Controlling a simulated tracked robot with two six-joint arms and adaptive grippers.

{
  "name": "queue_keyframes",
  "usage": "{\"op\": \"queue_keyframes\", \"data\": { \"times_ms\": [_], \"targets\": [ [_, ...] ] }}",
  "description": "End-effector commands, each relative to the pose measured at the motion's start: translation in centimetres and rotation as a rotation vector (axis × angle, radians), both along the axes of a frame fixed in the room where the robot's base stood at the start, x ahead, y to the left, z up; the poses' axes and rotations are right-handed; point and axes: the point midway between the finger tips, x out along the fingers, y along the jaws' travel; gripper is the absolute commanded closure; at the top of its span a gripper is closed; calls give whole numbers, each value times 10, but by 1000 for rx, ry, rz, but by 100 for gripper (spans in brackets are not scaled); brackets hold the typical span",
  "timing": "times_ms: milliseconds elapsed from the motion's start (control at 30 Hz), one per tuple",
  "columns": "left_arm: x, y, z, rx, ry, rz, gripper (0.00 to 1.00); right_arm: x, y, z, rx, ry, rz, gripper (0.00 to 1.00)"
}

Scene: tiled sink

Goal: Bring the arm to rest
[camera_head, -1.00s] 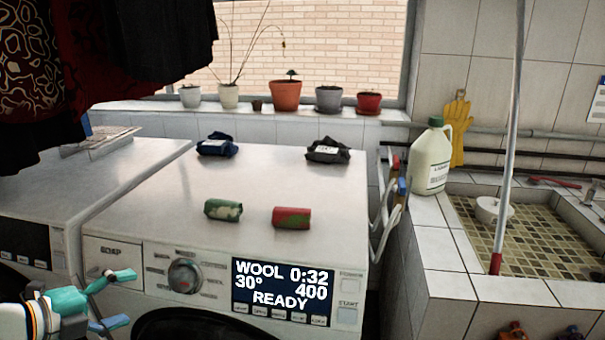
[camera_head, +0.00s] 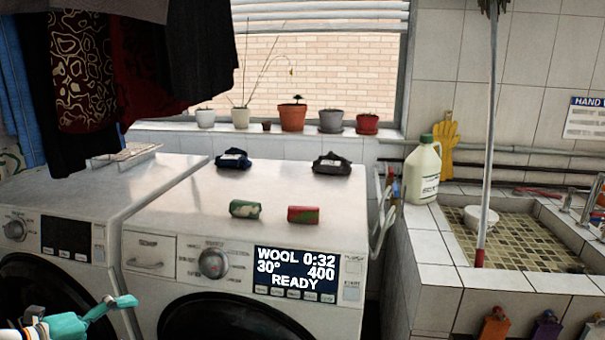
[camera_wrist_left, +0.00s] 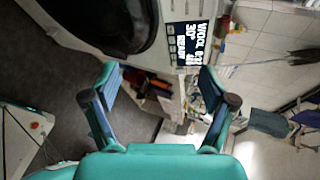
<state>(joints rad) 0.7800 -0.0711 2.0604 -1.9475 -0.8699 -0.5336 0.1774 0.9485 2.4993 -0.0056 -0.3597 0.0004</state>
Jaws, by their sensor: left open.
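My left gripper (camera_head: 108,312) shows at the lower left of the head view, in front of the washing machines. In the left wrist view the gripper (camera_wrist_left: 160,98) has its two teal fingers spread wide, with nothing between them. My right gripper is in neither view. The washing machine (camera_head: 236,262) in front of me has a display (camera_head: 296,275) reading WOOL 0:32, 30°, 400, READY.
A second washing machine (camera_head: 62,235) stands at the left, with dark clothes (camera_head: 95,70) hanging above. Flower pots (camera_head: 292,117) line the sill. At the right are a tiled sink (camera_head: 525,236), a white jug (camera_head: 422,172) and an upright pole (camera_head: 489,140).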

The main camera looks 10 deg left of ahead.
Motion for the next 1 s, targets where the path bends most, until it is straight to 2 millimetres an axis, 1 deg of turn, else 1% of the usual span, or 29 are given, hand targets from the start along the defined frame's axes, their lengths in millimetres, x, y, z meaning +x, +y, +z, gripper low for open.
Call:
{"op": "queue_keyframes", "data": {
  "times_ms": [33,67,267,367,467,567,667,700,767,800,867,900,967,1000],
  "targets": [
    [7,-13,2,-18,6,-35,16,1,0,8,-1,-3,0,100],
    [11,-18,0,-27,10,-52,16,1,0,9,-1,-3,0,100],
    [28,-60,-24,-107,66,-153,16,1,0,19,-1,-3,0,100],
    [37,-88,-38,-181,101,-194,16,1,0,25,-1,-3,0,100],
    [46,-119,-54,-280,147,-215,16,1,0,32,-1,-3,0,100],
    [56,-157,-74,-413,223,-203,16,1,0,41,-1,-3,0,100],
    [62,-205,-106,-597,369,-129,16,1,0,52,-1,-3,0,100],
    [61,-226,-123,-675,448,-74,16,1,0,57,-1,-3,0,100],
    [54,-252,-152,-781,581,35,16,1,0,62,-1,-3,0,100],
    [47,-266,-171,-840,672,119,16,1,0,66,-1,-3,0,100],
    [31,-284,-201,-909,808,259,16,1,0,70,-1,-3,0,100],
    [17,-293,-221,-946,897,364,16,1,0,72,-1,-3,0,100],
    [-7,-303,-249,-985,1023,535,16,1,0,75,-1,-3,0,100],
    [-25,-306,-266,-1003,1099,658,16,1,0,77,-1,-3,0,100]
  ]
}}
